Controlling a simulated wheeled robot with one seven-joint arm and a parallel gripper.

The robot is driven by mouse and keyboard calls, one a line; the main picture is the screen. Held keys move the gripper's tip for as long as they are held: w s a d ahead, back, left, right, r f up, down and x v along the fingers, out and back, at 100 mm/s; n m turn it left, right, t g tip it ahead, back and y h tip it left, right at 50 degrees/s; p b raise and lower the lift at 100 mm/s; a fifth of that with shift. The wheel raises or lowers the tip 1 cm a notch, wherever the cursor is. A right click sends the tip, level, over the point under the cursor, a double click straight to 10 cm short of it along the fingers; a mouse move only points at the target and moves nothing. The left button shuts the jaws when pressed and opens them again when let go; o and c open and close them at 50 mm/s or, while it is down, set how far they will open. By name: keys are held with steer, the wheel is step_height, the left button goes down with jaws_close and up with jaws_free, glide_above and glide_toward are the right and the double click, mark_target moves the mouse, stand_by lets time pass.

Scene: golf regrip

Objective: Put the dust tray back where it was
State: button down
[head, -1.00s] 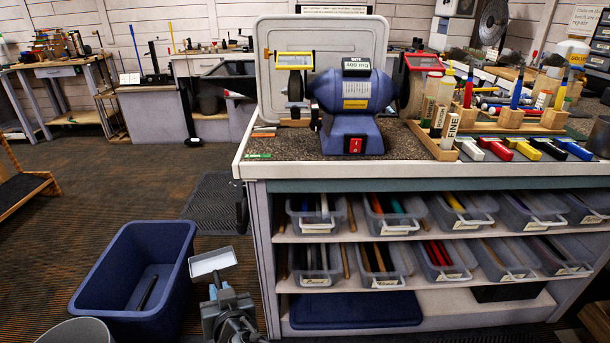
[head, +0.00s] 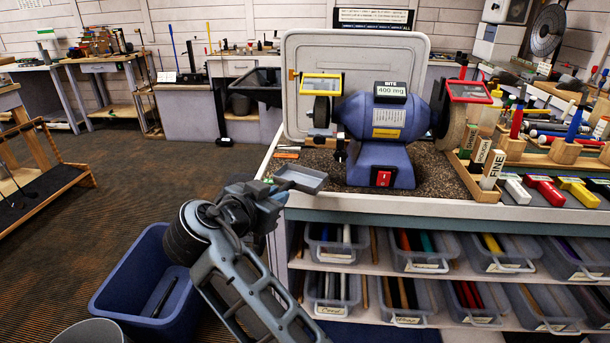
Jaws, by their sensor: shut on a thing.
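The dust tray (head: 302,179) is a small shallow grey tray. My gripper (head: 276,186) is shut on its left end and holds it about level, at bench-top height, over or just in front of the bench's front left corner. I cannot tell if it touches the bench. The blue bench grinder (head: 383,125) stands behind and to the right of the tray, with a wheel and a yellow-framed shield on its left side. My arm hides part of the bench's left front edge.
A blue bin (head: 123,277) with a dark stick inside stands on the floor at lower left, beside a grey round bin (head: 92,332). A pale upright panel (head: 300,60) stands behind the grinder. Labelled wooden blocks (head: 490,168) stand to its right. Shelves of clear bins lie below.

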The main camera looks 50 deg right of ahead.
mark_target(299, 180)
steer(key=w+d+p, duration=0.1)
steer(key=d, duration=0.2)
steer(key=w+d, duration=0.1)
steer(key=d, duration=0.3)
steer(key=w+d+p, duration=0.1)
steer(key=w+d, duration=0.1)
steer(key=d, duration=0.2)
steer(key=shift+r+p, duration=0.1)
steer(key=shift+p, duration=0.2)
steer(key=shift+d+f+p, duration=0.2)
steer(key=shift+f+p, duration=0.3)
steer(key=shift+f, duration=1.35)
steer(key=shift+f, duration=0.1)
steer(key=c, duration=1.4)
jaws_free()
steer(key=shift+a, duration=0.35)
steer(key=b+v, duration=0.2)
steer(key=v, duration=0.9)
steer(key=shift+s+a+r+b, duration=0.15)
steer(key=shift+r+b, duration=0.1)
steer(key=shift+b, duration=0.15)
